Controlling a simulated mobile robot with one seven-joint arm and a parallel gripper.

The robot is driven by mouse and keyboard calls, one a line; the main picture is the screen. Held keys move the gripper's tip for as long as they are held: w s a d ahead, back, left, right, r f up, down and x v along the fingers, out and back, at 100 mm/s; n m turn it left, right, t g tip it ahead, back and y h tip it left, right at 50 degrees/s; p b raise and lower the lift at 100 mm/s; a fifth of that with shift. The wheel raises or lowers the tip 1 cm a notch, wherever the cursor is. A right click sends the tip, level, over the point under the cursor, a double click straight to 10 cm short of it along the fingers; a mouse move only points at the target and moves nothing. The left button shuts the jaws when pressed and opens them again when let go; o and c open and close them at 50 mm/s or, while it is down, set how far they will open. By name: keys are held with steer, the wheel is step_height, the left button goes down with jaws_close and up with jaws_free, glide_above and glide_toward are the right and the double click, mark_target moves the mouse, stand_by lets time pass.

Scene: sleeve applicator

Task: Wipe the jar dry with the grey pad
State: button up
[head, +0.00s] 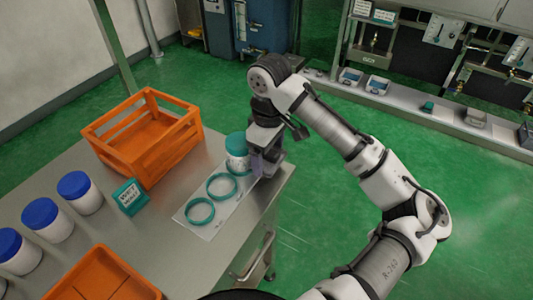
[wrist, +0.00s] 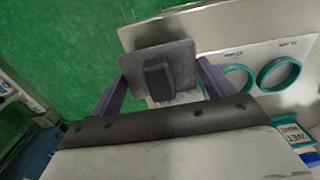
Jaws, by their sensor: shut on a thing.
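My gripper (head: 262,160) is at the far right end of the steel table, close beside a jar (head: 238,161) with a white body and teal top. The jar stands upright at the far end of a white board. In the wrist view my gripper (wrist: 160,82) has its purple fingers shut on the grey pad (wrist: 178,52), a flat plate with a dark grip block. The pad hides most of what lies beyond it, so I cannot tell whether it touches the jar. In the head view my gripper largely hides the pad.
The white board (head: 207,231) carries two empty teal rings (head: 222,186) (head: 200,211). An orange crate (head: 146,150), a teal sign (head: 129,197), several blue-lidded jars (head: 80,192) and an orange tray (head: 100,275) share the table (head: 165,235). Green floor is open to the right.

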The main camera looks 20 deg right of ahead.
steer(key=shift+s+a+p, duration=0.85)
steer(key=shift+s+a, duration=0.7)
steer(key=shift+a, duration=0.05)
steer(key=shift+w+d, duration=1.55)
steer(key=shift+w, duration=0.05)
steer(key=shift+s+a+p, duration=1.05)
steer(key=shift+s+a, duration=0.5)
steer(key=shift+w+d, duration=1.5)
steer(key=shift+w, duration=0.1)
